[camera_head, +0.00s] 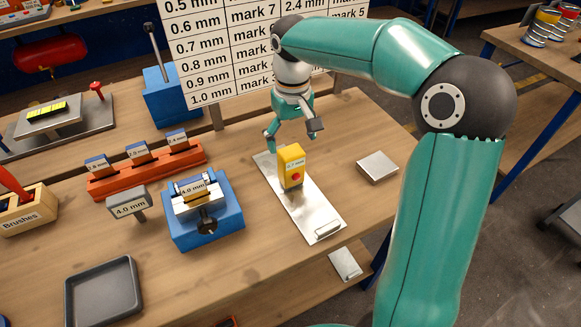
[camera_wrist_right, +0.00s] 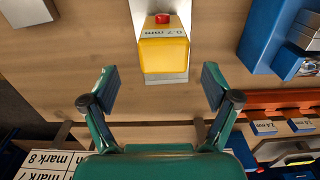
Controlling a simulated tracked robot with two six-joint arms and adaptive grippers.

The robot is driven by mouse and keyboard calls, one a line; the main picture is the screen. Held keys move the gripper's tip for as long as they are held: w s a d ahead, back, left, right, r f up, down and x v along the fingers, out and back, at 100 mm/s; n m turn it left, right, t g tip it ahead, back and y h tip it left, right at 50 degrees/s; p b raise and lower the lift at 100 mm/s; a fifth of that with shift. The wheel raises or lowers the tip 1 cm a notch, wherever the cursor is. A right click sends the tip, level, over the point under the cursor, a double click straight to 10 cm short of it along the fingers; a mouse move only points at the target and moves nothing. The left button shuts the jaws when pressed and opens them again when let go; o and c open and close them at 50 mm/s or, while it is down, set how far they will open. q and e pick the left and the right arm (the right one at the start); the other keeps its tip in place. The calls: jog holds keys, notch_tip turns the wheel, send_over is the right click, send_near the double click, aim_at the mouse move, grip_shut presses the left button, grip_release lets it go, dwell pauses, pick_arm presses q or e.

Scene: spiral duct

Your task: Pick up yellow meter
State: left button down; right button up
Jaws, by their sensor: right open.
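The yellow meter (camera_head: 292,168) stands upright on a silver plate (camera_head: 322,216) on the wooden table. It has a red button and a label that seems to read 0.7 mm. My right gripper (camera_head: 293,134) is open and empty, just above and behind the meter in the head view. In the right wrist view the meter (camera_wrist_right: 164,48) lies ahead of the two spread fingertips (camera_wrist_right: 160,88), roughly centred between them and apart from both. My left gripper is not in view.
A blue fixture (camera_head: 203,222) marked 4.0 mm stands left of the plate. A red rack (camera_head: 148,172), a grey tray (camera_head: 104,292) and a brush box (camera_head: 28,212) lie further left. A metal block (camera_head: 377,166) sits to the right. A chart board (camera_head: 215,62) stands behind.

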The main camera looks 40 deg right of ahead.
aim_at(291, 151)
jog(key=shift+s+a+f+p, duration=0.1)
jog(key=shift+a+f+p, duration=0.1)
jog(key=shift+f, duration=1.4)
jog(key=shift+s+a+f+p, duration=0.1)
jog(key=shift+f+p, duration=0.05)
jog(key=shift+f, duration=1.45)
jog(key=c, duration=1.5)
jog(key=shift+w+r, duration=0.1)
jog(key=shift+c, duration=0.2)
jog(key=shift+r, duration=0.1)
